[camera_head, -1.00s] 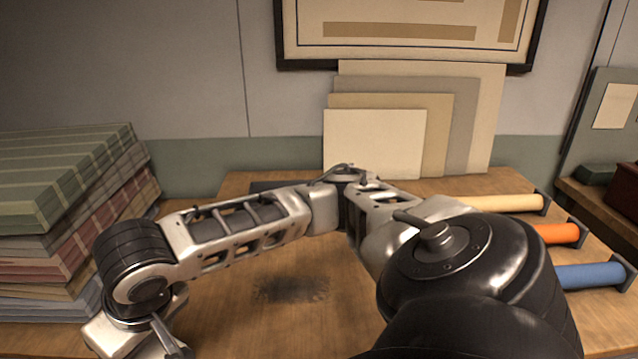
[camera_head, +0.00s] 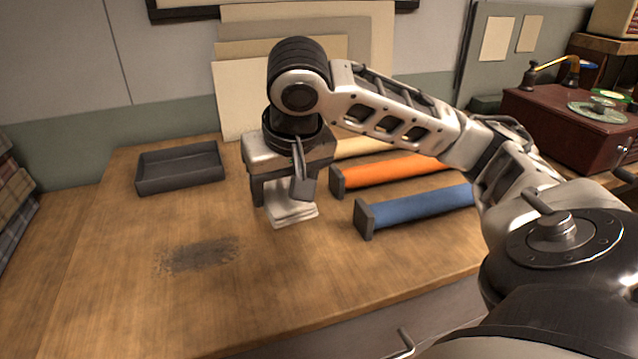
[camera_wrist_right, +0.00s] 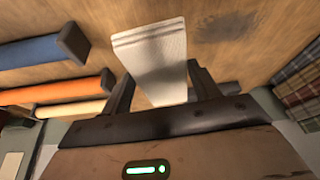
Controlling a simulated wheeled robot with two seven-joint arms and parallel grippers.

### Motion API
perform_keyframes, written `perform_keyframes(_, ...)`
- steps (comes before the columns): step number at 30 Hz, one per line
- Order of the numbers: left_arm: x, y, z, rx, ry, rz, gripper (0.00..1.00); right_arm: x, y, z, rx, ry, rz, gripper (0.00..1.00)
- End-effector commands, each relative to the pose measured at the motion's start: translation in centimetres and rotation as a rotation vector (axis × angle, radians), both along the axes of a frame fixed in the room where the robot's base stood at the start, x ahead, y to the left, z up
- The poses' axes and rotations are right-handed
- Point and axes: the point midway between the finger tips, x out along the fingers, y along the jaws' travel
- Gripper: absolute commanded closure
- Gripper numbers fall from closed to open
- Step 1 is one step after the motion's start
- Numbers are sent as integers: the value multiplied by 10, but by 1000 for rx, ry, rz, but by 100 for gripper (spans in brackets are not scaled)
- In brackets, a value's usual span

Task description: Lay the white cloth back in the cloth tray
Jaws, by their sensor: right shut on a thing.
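The white cloth (camera_head: 290,214) is a small folded piece. My right gripper (camera_head: 283,193) is shut on it and holds it over the wooden table, left of the coloured rolls. In the right wrist view the cloth (camera_wrist_right: 158,55) sticks out between the two fingers of the gripper (camera_wrist_right: 160,85). The cloth tray (camera_head: 180,168) is a dark, shallow, empty rectangular tray on the table, to the left of the gripper and farther back. My left gripper is not in view.
A blue roll (camera_head: 420,205), an orange roll (camera_head: 395,172) and a cream roll (camera_head: 358,148) lie right of the gripper. A dark smudge (camera_head: 198,254) marks the table in front of the tray. Pale boards (camera_head: 225,85) lean on the wall. The table's left front is clear.

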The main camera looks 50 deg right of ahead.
Motion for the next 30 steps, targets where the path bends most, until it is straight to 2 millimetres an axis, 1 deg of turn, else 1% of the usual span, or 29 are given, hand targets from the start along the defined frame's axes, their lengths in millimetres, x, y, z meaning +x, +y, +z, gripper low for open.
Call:
perform_keyframes(1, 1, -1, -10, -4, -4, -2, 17, -6, -14, -2, -2, -5, -42, 62)
perform_keyframes(3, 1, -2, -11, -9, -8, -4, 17, -12, -26, 6, -2, -7, -78, 62)
perform_keyframes(6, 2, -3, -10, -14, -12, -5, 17, -15, -36, 12, -3, -9, -105, 62)
perform_keyframes(8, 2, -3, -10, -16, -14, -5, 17, -12, -42, 12, -1, -7, -113, 62)
perform_keyframes(11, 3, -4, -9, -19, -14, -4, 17, 3, -54, 4, 0, -6, -116, 62)
perform_keyframes(19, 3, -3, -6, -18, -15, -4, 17, 58, -93, -25, 0, -7, -115, 62)
perform_keyframes(21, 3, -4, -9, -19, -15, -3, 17, 66, -99, -42, -2, -6, -112, 62)
perform_keyframes(24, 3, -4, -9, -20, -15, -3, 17, 77, -106, -58, -1, -7, -110, 62)
perform_keyframes(27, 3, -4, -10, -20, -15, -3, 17, 84, -112, -68, -2, -8, -110, 62)
perform_keyframes(30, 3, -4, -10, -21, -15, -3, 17, 88, -114, -73, -1, -9, -109, 62)
